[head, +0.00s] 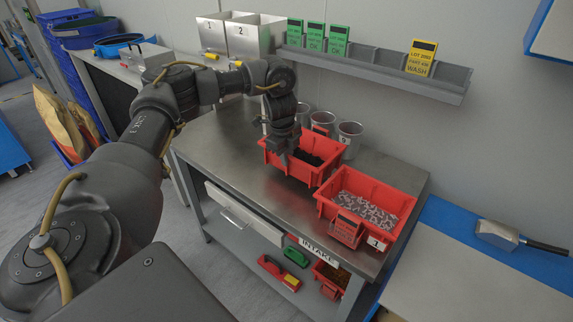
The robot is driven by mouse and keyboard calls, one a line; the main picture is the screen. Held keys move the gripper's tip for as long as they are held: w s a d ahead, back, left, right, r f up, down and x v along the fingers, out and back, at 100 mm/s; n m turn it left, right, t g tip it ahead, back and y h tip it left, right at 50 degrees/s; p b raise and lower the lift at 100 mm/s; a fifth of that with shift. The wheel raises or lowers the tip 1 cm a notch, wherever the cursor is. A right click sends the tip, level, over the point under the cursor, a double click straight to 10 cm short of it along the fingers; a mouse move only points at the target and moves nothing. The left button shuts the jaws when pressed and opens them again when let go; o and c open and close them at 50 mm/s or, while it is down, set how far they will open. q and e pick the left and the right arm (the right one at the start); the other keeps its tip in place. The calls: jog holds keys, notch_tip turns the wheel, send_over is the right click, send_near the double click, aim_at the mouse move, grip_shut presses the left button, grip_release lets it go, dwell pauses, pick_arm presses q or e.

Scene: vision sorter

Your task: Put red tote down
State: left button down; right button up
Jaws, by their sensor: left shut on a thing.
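A red tote (313,173) with dark contents is at the middle of the steel workbench (237,151). My left gripper (283,157) reaches down from above and is shut on the tote's left wall. I cannot tell whether the tote's base touches the bench. A second red tote (381,186) full of small grey parts sits to its right, marked 1, with a red tag on its front. My right gripper is not in view.
Several metal cups (349,137) stand behind the totes. A grey wall rail (377,70) holds green and yellow cards. The bench's front left is clear. A lower shelf under the INTAKE label (318,251) holds small bins.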

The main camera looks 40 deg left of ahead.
aim_at(287, 172)
pick_arm(q)
jog(key=f, duration=0.3)
jog(key=shift+w+a+f, duration=0.2)
jog(key=c, duration=1.8)
grip_release()
jog(key=shift+s+f, duration=0.1)
jog(key=o, duration=0.3)
jog(key=shift+o, duration=0.2)
